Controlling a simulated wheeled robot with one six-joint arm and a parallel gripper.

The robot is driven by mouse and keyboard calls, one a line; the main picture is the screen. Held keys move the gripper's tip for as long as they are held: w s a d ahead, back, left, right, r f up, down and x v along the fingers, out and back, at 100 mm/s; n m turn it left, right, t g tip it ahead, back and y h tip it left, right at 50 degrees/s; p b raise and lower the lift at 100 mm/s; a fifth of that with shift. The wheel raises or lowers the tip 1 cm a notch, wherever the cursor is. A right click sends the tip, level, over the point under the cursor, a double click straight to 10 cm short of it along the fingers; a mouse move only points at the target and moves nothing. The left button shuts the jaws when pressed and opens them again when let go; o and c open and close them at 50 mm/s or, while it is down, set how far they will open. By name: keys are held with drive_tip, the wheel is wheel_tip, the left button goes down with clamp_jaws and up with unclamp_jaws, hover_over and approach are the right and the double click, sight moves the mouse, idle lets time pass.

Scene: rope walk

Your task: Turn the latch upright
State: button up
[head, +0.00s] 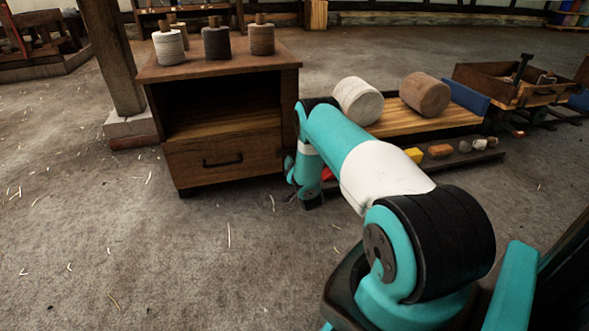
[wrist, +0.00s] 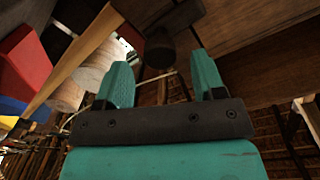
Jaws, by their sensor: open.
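I cannot make out a latch in either view. My gripper (wrist: 164,76) shows in the wrist view as two teal fingers spread apart with nothing between them. A dark rounded thing (wrist: 160,48) shows beyond the fingertips; I cannot tell what it is or how far off it is. In the head view my gripper hangs low beside the right side of the wooden cabinet (head: 225,160), partly hidden by my own arm. The cabinet has an open shelf and a drawer with a dark handle (head: 222,162).
A low bench (head: 420,117) to the right carries two large rolls (head: 426,94). A dark strip (head: 460,158) with small coloured pieces lies before it. A red piece (head: 326,174) is close to my gripper.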

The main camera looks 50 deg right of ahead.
drive_tip(key=shift+b+x, duration=1.25)
drive_tip(key=shift+x, duration=0.6)
drive_tip(key=shift+c, duration=0.4)
drive_tip(key=c, duration=0.8)
drive_tip(key=shift+c, duration=0.2)
